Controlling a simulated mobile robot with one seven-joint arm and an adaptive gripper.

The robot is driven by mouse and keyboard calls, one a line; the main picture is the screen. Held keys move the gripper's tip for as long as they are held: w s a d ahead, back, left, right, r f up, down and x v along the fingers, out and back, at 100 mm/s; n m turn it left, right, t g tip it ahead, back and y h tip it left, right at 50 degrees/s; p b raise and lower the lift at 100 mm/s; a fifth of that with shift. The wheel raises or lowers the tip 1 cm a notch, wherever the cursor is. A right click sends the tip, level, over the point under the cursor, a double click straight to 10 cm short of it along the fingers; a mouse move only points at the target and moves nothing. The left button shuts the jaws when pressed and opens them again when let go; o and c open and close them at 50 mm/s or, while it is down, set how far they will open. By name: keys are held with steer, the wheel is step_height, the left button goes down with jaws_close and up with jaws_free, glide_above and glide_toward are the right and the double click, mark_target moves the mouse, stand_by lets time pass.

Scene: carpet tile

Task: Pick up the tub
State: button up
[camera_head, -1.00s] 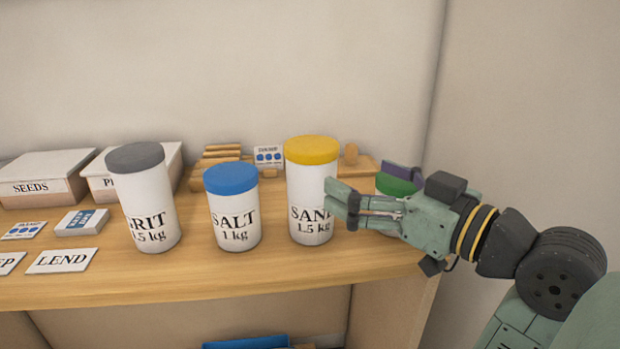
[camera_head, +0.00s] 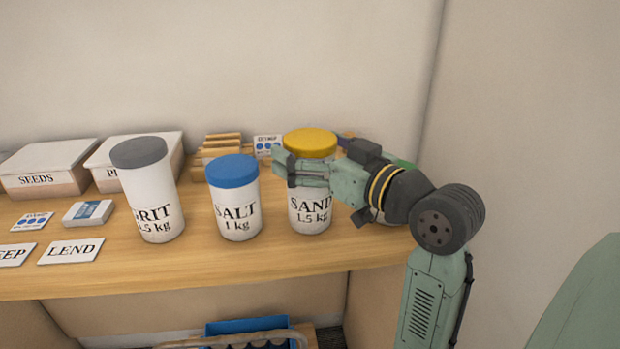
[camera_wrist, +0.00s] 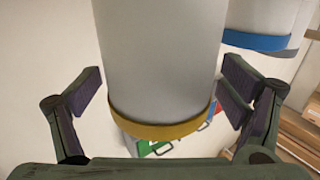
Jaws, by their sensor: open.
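A white tub with a yellow lid and the words SAND 1.5 kg (camera_head: 309,217) stands upright on the wooden shelf (camera_head: 200,275). My gripper (camera_head: 290,170) reaches in from the right at the height of the tub's upper part and covers some of it. In the wrist view the same tub (camera_wrist: 160,55) lies between the two open fingers, with a gap visible on each side. White tubs stand to its left: SALT with a blue lid (camera_head: 233,195) and GRIT with a grey lid (camera_head: 150,195). The SALT tub also shows in the wrist view (camera_wrist: 262,15).
Label cards (camera_head: 70,251) and white-lidded boxes (camera_head: 48,163) occupy the left side. Wooden pieces (camera_head: 220,145) and a dotted card (camera_head: 267,146) stand behind. A green-lidded thing (camera_head: 404,163) is mostly hidden behind my arm. A wall closes the right side.

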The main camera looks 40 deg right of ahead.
steer(key=shift+c, duration=0.3)
steer(key=c, duration=2)
steer(key=shift+r, duration=0.15)
